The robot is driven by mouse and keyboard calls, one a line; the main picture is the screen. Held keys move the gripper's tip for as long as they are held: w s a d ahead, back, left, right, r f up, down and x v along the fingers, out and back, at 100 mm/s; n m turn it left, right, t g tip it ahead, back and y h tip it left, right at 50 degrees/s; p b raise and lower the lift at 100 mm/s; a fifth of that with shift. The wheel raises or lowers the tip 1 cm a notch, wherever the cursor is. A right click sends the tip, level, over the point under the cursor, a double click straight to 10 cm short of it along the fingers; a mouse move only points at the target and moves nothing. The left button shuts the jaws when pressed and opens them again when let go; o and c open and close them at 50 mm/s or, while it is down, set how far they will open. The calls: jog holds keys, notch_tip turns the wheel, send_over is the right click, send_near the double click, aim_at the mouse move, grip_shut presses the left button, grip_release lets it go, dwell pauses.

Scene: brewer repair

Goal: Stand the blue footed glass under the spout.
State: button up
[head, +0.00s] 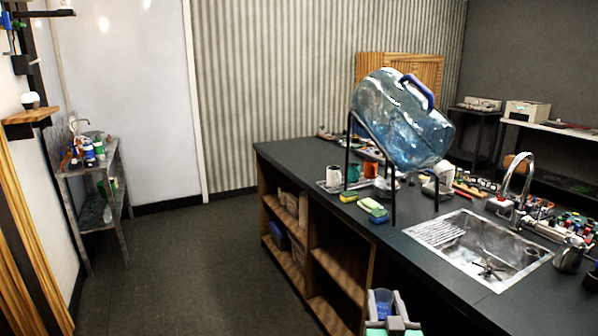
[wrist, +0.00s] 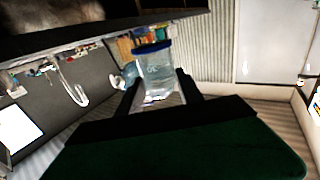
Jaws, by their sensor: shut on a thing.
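My gripper (head: 390,312) is at the bottom of the head view, beside the near side of the dark counter. It is shut on the blue footed glass (head: 383,299), whose blue bowl shows between the fingers. In the wrist view the glass (wrist: 156,75) is clear with a blue rim, held between the two dark fingers (wrist: 160,95); its foot is hard to make out. A large blue water bottle (head: 398,118) lies tilted in a black wire stand (head: 393,200) on the counter. I cannot clearly make out a spout at its lower end.
The dark counter (head: 300,155) has a steel sink (head: 470,245) with a curved tap (head: 518,180). Sponges (head: 373,208), a mug (head: 334,176), a metal pitcher (head: 569,257) and several small items crowd it. Open floor (head: 190,260) lies left of the counter.

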jog(key=s+a+f+n+y, duration=0.25)
jog(key=a+f, duration=0.25)
jog(key=a, duration=0.3)
notch_tip(320, 180, up, 6)
jog(key=s, duration=0.2)
jog(key=shift+d+m, duration=0.25)
jog(key=shift+m, duration=0.2)
